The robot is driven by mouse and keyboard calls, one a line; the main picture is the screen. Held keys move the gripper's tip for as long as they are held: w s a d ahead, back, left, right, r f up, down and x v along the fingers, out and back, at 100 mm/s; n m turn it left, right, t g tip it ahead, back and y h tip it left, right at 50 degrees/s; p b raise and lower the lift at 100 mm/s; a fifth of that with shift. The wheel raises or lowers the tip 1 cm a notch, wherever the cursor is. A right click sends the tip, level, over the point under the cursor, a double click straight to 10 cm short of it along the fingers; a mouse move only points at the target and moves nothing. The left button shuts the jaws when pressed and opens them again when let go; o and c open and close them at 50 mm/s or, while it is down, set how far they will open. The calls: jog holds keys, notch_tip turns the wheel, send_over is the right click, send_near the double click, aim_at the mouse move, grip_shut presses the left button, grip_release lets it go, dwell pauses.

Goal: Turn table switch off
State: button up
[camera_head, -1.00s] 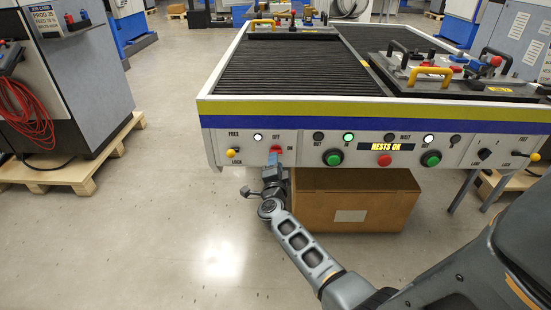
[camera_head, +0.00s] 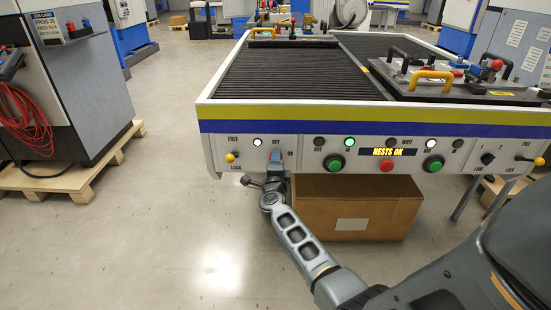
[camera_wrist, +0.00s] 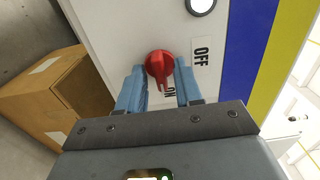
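The table switch is a red rotary knob (camera_wrist: 159,66) on the white front panel of the table (camera_head: 225,150). Its pointer faces the ON label, and the OFF label (camera_wrist: 201,52) sits to its right in the wrist view. My gripper (camera_wrist: 160,76) is open, with one blue finger on each side of the knob and a visible gap to each. In the head view my gripper (camera_head: 276,156) is at the panel below the OFF label and hides the knob. Whether the fingertips touch the panel cannot be told.
A FREE/LOCK lever with a yellow tip (camera_head: 231,157) is left of the switch, beside a lit white lamp (camera_head: 257,142). A green button (camera_head: 335,162) and a red button (camera_head: 387,166) are to the right. A cardboard box (camera_head: 350,205) stands beneath the table.

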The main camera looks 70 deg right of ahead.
grip_shut()
jog(key=shift+n+p, duration=2.15)
jog(key=shift+n, duration=0.75)
